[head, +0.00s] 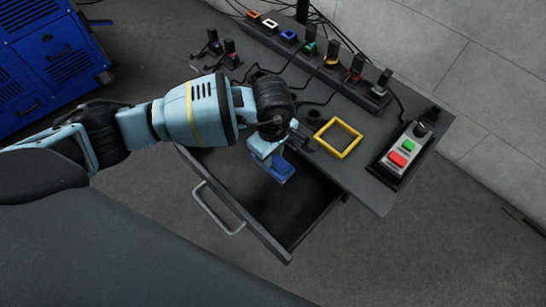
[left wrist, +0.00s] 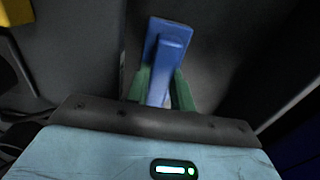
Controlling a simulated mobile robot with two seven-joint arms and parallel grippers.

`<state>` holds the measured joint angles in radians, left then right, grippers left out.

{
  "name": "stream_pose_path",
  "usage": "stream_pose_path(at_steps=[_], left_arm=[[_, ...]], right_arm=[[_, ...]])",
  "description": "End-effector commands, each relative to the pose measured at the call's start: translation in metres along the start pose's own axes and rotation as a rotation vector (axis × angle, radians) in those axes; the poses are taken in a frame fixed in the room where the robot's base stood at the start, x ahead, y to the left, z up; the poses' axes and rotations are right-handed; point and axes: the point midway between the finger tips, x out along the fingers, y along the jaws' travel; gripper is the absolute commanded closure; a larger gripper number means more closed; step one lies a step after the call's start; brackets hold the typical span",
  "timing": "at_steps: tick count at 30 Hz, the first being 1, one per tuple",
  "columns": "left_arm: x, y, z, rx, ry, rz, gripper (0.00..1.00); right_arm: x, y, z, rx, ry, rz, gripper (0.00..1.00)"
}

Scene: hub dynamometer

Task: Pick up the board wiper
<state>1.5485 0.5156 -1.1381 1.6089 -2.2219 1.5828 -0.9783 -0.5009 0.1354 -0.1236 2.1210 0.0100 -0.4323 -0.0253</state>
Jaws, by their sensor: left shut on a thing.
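The board wiper is a blue block with a raised blue grip; it shows in the left wrist view (left wrist: 166,52) and in the head view (head: 281,171). My left gripper (head: 272,150) is shut on the wiper's grip. Its green fingers (left wrist: 163,92) stand on both sides of the grip in the left wrist view. The wiper is over the open drawer (head: 255,236); I cannot tell whether it touches the drawer floor. My right gripper is not in view.
The drawer, with a metal handle (head: 219,212), is pulled out from a dark table (head: 375,185). On the table are a yellow square frame (head: 338,138), a box with red and green buttons (head: 403,152) and several cabled plugs. A blue cabinet (head: 48,60) stands at the upper left.

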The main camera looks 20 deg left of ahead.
Motion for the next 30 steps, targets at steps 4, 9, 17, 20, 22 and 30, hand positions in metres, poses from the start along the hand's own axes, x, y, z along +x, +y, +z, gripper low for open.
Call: stream_pose_path(at_steps=[4,9,17,20,22,30], left_arm=[[-0.006,0.0,0.0,0.0,0.0,0.001,1.0],[-0.033,0.001,0.0,0.0,0.001,0.006,1.0],[-0.1,0.001,-0.001,0.0,0.003,0.006,1.0],[-0.124,0.001,-0.001,0.0,0.002,0.006,1.0],[-0.138,0.001,0.0,0.001,0.001,0.005,1.0],[-0.174,0.0,0.0,0.0,0.0,0.002,1.0]], right_arm=[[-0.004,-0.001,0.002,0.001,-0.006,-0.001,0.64],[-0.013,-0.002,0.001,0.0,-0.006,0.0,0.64],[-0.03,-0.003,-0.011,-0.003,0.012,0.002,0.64],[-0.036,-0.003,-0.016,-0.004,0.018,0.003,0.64],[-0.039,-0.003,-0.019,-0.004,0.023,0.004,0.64],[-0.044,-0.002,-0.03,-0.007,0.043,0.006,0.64]])
